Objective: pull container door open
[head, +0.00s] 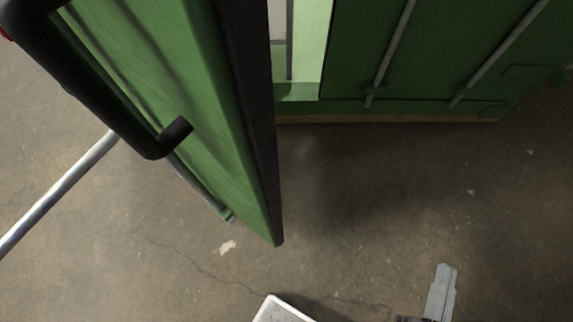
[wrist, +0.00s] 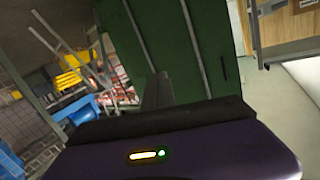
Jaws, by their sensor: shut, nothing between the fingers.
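The green container stands at the top of the head view. One door (head: 215,90), green with a dark edge, is swung out toward me at the left, leaving a light gap (head: 305,55) at the opening. The other door (head: 430,50), with grey locking rods, looks closed at the right; which door the green panel (wrist: 180,40) in the wrist view is, I cannot tell. My gripper (head: 446,270) is shut and empty above the floor at the lower right, apart from both doors. Its fingers also show in the wrist view (wrist: 157,88).
A black bent bar (head: 150,140) and a metal pole (head: 60,190) are at the left of the head view. Bare concrete floor (head: 350,210) lies before the container. The wrist view shows shelving with yellow and blue items (wrist: 80,80) at left and a wooden cabinet (wrist: 290,30) at right.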

